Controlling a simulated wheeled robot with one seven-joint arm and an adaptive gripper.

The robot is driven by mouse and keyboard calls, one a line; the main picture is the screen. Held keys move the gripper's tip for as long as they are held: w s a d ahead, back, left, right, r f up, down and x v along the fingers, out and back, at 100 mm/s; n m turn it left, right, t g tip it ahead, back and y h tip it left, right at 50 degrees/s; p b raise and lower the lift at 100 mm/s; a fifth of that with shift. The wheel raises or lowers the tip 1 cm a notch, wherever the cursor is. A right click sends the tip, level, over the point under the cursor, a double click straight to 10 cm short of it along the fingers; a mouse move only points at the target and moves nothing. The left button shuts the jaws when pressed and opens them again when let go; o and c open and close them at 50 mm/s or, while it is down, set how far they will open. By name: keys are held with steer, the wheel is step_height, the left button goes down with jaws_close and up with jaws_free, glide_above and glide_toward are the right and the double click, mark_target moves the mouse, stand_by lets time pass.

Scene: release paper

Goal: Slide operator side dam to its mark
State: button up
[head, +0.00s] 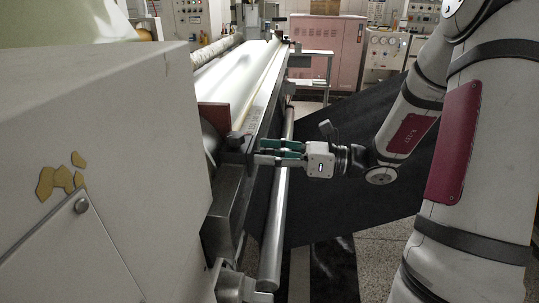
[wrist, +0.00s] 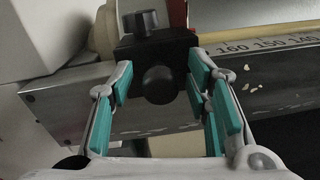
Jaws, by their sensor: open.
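The operator side dam is a reddish-brown plate (head: 213,117) at the near end of the long coating trough. A black clamp block (head: 235,143) sits beside it on the machine's front rail. In the wrist view the black block (wrist: 157,48) has a round knob on top and a round ball knob (wrist: 160,84) facing me. My gripper (head: 261,151) is at the rail, level with the block. In the wrist view its teal-padded fingers (wrist: 158,72) are spread on either side of the ball knob, with a gap visible on each side. Any contact with the block is unclear.
A metal roller bar (head: 277,210) runs below the rail. A big grey machine housing (head: 110,150) fills the left. Dark sheet (head: 330,180) hangs behind my arm.

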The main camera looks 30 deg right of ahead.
steer(key=shift+c, duration=0.5)
jaws_close()
steer(key=w+d+p, duration=0.2)
steer(key=w, duration=0.1)
steer(key=w+d, duration=0.1)
steer(key=shift+w+p, duration=0.15)
steer(key=shift+p, duration=0.25)
steer(key=shift+o, duration=0.5)
jaws_free()
steer(key=v, duration=1.2)
